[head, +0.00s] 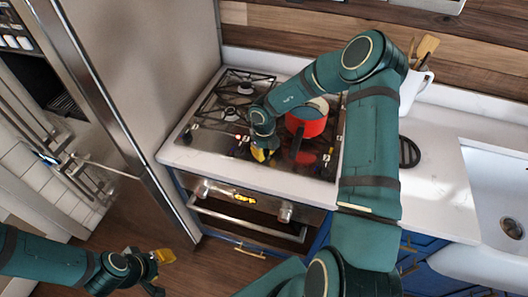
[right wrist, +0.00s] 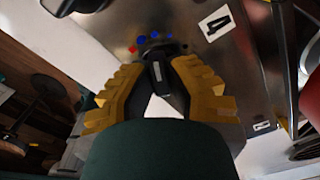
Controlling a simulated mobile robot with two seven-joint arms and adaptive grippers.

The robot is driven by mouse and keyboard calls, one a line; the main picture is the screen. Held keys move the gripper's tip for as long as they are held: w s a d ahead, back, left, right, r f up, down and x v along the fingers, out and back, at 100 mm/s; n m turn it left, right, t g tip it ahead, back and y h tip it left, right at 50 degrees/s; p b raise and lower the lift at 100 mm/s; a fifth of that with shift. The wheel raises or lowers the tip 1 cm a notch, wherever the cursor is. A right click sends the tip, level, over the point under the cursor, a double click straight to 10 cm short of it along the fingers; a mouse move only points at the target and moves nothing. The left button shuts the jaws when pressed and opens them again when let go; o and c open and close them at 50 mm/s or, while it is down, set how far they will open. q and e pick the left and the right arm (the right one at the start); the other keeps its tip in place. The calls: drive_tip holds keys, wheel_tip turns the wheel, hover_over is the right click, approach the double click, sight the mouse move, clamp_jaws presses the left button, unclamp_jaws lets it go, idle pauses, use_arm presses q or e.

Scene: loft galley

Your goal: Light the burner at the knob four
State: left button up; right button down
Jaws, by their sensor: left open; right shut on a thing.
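The gas cooktop (head: 205,157) is set in the white counter, with its knobs along the front edge. My right gripper (head: 262,153) is at that edge, left of the red pot. In the right wrist view my right gripper (right wrist: 155,95) is shut on a black knob (right wrist: 158,75) between its yellow fingers. A white label reading 4 (right wrist: 216,23) lies near this knob, and red and blue marks sit beside it. The fingers hide part of the knob. I see no flame. My left gripper (head: 158,270) is open and empty, low above the floor.
A red pot (head: 308,120) stands on the right side of the cooktop, its dark handle pointing forward. An oven (head: 240,205) is below. A tall steel fridge (head: 150,80) stands left. A utensil jug (head: 412,90) and sink (head: 505,195) are right.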

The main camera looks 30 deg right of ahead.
sight(264, 153)
drive_tip(key=n, duration=0.4)
drive_tip(key=shift+f+n, duration=0.1)
drive_tip(key=shift+n, duration=2.5)
drive_tip(key=c, duration=0.9)
unclamp_jaws()
drive_tip(key=shift+c, duration=0.2)
drive_tip(key=shift+r, duration=0.4)
wheel_tip(264, 153, up, 11)
drive_tip(key=shift+r, duration=0.15)
